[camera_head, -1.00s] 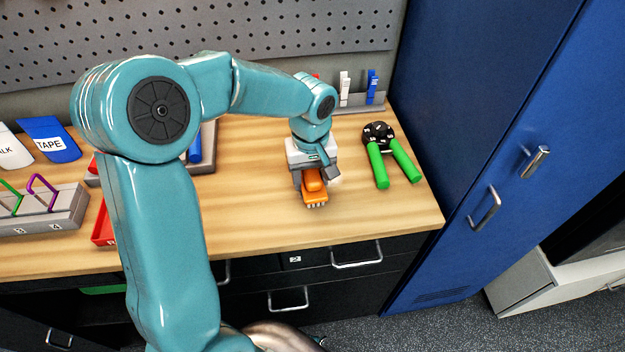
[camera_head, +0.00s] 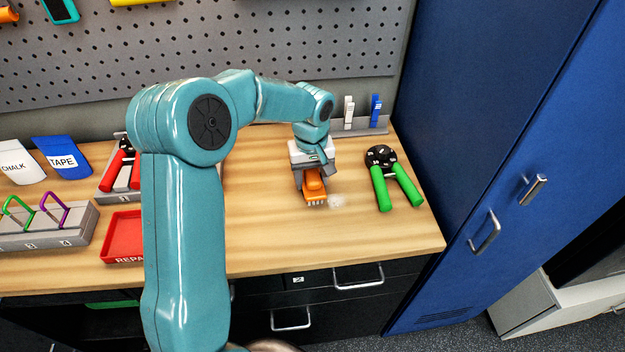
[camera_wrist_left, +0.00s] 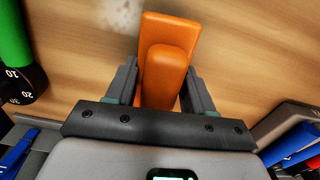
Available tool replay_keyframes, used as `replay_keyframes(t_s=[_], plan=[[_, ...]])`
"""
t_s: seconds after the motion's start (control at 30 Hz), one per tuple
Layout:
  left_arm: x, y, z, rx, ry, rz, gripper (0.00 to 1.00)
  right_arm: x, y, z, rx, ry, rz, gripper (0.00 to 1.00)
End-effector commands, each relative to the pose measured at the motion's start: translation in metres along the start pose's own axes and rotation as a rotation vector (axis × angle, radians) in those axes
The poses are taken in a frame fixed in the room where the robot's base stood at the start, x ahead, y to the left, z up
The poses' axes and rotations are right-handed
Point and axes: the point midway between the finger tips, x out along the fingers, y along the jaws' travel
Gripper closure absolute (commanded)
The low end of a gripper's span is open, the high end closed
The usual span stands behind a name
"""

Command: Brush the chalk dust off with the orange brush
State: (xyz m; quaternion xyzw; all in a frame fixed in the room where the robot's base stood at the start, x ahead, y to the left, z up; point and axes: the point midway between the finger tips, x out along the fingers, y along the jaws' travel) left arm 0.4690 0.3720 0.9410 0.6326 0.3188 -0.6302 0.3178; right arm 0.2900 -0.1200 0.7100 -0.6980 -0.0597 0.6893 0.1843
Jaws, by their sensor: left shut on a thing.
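My left gripper (camera_head: 314,178) is shut on the orange brush (camera_head: 314,188) and holds it at the wooden worktop, bristles toward the front edge. The left wrist view shows the orange brush (camera_wrist_left: 167,60) between the two fingers (camera_wrist_left: 160,88). A pale patch of chalk dust (camera_head: 336,201) lies on the wood just right of the brush's bristle end. The dust also shows in the left wrist view (camera_wrist_left: 120,14), beside the brush's far end. I cannot tell whether the bristles touch the wood. My right gripper is not in view.
Green-handled grips (camera_head: 395,186) lie right of the dust. A rack with white and blue clips (camera_head: 362,126) stands behind. A red tray (camera_head: 122,238), a numbered grey block (camera_head: 48,230) and pouches (camera_head: 62,158) are at left. A blue locker (camera_head: 480,130) borders the bench's right side.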

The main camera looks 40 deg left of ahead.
Motion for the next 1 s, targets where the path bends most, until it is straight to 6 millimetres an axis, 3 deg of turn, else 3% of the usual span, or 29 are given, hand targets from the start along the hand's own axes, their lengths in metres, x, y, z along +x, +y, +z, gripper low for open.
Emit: replay_keyframes(t_s=[0.47, 0.83, 1.0], plan=[[-0.002, 0.002, -0.033, -0.002, -0.002, 0.0, 0.72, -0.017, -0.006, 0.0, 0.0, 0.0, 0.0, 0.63], [-0.002, 0.002, -0.035, -0.001, -0.001, 0.0, 0.72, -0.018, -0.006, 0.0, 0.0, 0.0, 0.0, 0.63], [-0.016, 0.003, -0.035, -0.001, 0.0, 0.001, 0.72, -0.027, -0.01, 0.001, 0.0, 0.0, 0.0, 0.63]])
